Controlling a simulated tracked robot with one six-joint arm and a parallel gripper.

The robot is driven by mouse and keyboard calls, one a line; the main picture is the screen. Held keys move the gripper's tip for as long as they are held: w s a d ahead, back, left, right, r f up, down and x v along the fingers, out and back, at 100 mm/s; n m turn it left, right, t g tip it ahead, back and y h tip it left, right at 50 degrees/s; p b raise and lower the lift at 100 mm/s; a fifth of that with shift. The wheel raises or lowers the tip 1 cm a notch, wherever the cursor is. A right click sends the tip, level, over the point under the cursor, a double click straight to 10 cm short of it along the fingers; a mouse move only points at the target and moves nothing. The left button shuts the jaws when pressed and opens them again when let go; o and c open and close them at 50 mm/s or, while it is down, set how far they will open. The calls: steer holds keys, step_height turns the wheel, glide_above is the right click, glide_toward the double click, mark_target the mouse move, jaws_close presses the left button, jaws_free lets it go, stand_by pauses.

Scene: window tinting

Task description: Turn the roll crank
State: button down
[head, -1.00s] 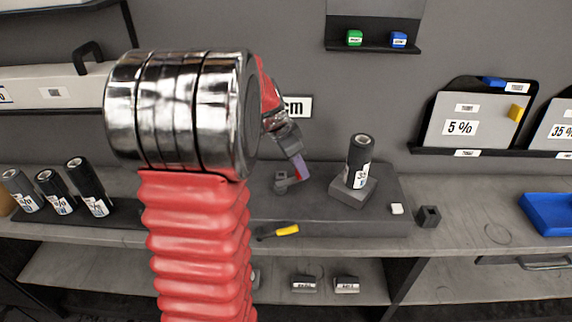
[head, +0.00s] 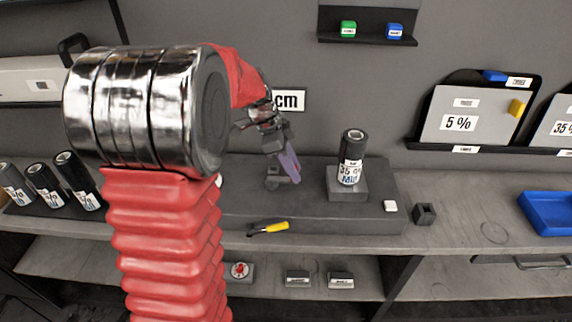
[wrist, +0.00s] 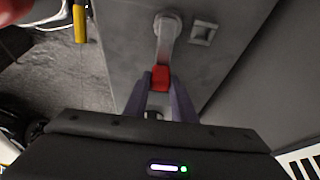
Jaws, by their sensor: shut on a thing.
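The crank (head: 274,182) stands on the dark raised bench platform (head: 390,220). In the wrist view, its grey arm (wrist: 167,42) runs from a round hub to a red knob (wrist: 160,78). My gripper (head: 293,170) reaches down to it, and its purple fingers (wrist: 160,92) are shut on the red knob. In the head view the fingers hide the knob. Right of the crank, a black film roll (head: 352,145) stands upright on a grey block (head: 347,184), its 35 % label facing me.
A yellow-handled tool (head: 274,227) lies at the platform's front edge. A white block (head: 390,206) and a small dark holder (head: 425,214) sit to the right. Several dark rolls (head: 75,178) stand at left. A blue tray (head: 550,214) is at far right.

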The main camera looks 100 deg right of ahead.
mark_target(275, 179)
steer(key=shift+w+a+f+m+y, duration=0.15)
steer(key=shift+a+m+y, duration=0.35)
steer(key=shift+m, duration=0.5)
steer(key=shift+a, duration=0.15)
steer(key=c, duration=1.5)
jaws_free()
steer(key=v, duration=1.4)
steer(key=shift+s+a, duration=0.1)
steer(key=shift+s, duration=0.15)
